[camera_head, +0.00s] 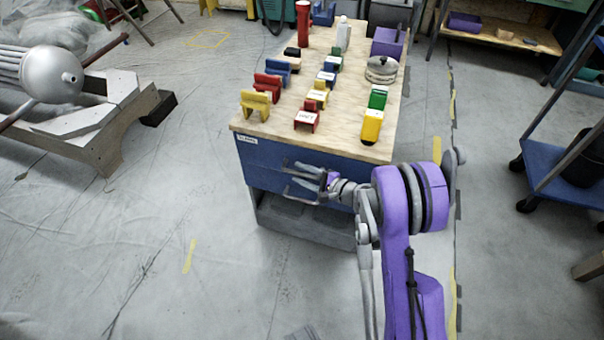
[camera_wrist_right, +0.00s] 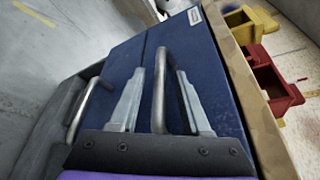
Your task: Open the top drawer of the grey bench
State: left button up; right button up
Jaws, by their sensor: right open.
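The grey bench has a light wooden top (camera_head: 265,128) and blue drawer fronts. The top drawer (camera_head: 262,158) looks closed, its front in line with the bench; it also shows in the right wrist view (camera_wrist_right: 212,75). My right gripper (camera_head: 293,178) is at the drawer front, partly hiding it. In the right wrist view its two fingers (camera_wrist_right: 160,75) are spread, with the grey bar handle (camera_wrist_right: 160,100) of the top drawer between them. There is a gap at each side of the bar. My left gripper is not in view.
A second handle (camera_wrist_right: 82,108) sits on the lower drawer beside the gripper. Small coloured vises, a red bottle (camera_head: 303,22) and a purple box (camera_head: 388,42) stand on the bench top. A blue cart (camera_head: 565,185) stands at right. The floor before the bench is clear.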

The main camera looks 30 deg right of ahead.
grip_shut()
dwell(1.3)
